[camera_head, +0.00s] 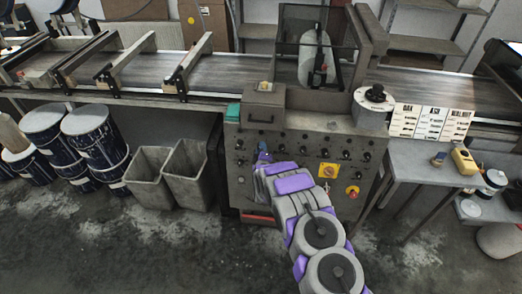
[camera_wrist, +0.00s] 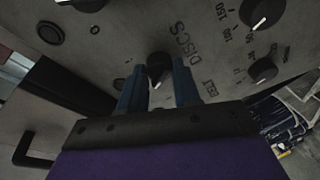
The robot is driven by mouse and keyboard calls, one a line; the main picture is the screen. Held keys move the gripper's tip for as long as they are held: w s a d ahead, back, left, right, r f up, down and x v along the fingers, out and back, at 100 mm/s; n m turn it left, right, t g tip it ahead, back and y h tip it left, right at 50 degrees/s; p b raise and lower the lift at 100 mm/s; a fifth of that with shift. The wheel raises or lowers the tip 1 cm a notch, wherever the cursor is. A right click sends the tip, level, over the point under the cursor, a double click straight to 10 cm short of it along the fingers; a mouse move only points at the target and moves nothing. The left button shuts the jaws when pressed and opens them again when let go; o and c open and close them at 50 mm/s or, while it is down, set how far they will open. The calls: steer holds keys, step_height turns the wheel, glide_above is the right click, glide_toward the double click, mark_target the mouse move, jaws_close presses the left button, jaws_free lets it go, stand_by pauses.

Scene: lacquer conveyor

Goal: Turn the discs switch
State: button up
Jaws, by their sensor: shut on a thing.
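The discs switch (camera_wrist: 160,66) is a small black knob with a pale pointer mark, on the grey control panel beside the printed word "DISCS". My gripper (camera_wrist: 159,80) has its two blue fingers on either side of the knob and is shut on it. In the head view my gripper (camera_head: 263,152) reaches the left part of the machine's front panel (camera_head: 285,180). It hides the discs switch there.
Other black knobs sit close by, including a dial with numbers (camera_wrist: 263,70). Grey bins (camera_head: 185,172) stand left, a side table (camera_head: 415,160) right. The conveyor (camera_head: 220,72) runs behind.

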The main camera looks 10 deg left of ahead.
steer(key=shift+s+a+n, duration=0.1)
steer(key=shift+a+n, duration=0.1)
steer(key=shift+n, duration=0.1)
steer(key=o, duration=1)
steer(key=shift+a+f, duration=0.1)
steer(key=shift+a, duration=0.05)
steer(key=shift+o, duration=0.2)
steer(key=shift+d, duration=0.2)
steer(key=p+v, duration=0.3)
steer(key=v, duration=1.4)
steer(key=shift+p, duration=0.4)
